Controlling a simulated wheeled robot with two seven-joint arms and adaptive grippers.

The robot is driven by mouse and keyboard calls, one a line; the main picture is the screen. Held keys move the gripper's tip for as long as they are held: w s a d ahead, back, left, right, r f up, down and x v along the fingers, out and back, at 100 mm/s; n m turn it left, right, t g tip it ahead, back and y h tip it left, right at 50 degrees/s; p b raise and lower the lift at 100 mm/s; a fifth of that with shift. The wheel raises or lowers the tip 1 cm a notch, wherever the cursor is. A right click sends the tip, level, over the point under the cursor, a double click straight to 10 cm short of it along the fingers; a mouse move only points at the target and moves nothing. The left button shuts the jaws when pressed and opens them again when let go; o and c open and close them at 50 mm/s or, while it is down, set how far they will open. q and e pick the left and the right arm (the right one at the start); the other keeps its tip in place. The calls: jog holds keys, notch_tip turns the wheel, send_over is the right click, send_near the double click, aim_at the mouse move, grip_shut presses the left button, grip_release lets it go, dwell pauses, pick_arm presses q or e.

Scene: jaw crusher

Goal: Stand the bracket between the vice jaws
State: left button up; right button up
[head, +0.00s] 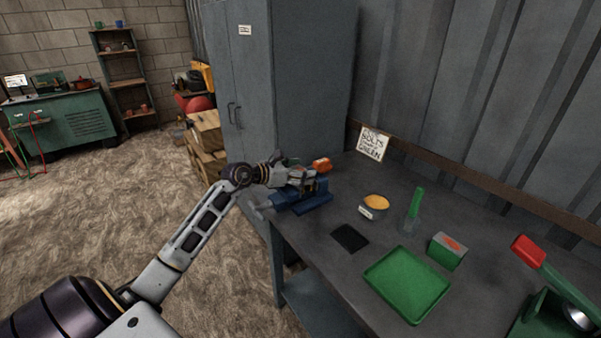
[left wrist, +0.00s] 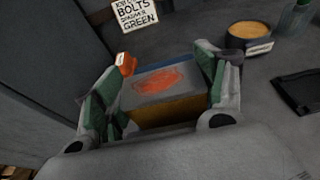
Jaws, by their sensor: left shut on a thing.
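The blue vice (head: 305,203) stands at the near left corner of the workbench. My left gripper (head: 290,174) is right over it, seen from the side. In the left wrist view my left gripper (left wrist: 167,100) is shut on the bracket (left wrist: 165,82), a blocky piece with a grey face, an orange-red patch and an ochre side. A strip of blue shows behind it. An orange part (head: 321,164) shows beside the gripper, also in the left wrist view (left wrist: 126,64). The fingers and the piece hide the vice jaws, so I cannot tell whether the bracket rests between them.
On the workbench (head: 340,290) are a dark pad (head: 349,238), a green tray (head: 407,284), a bowl with yellow contents (head: 376,203), a green-handled brush (head: 415,205), a green box (head: 446,252) and a red-handled machine (head: 550,280). A sign (head: 372,143) and a tall cabinet (head: 285,80) stand behind.

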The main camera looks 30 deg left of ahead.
dwell(0.4)
pick_arm(q)
jog(key=o, duration=1.1)
jog(key=shift+f, duration=0.1)
jog(key=o, duration=0.4)
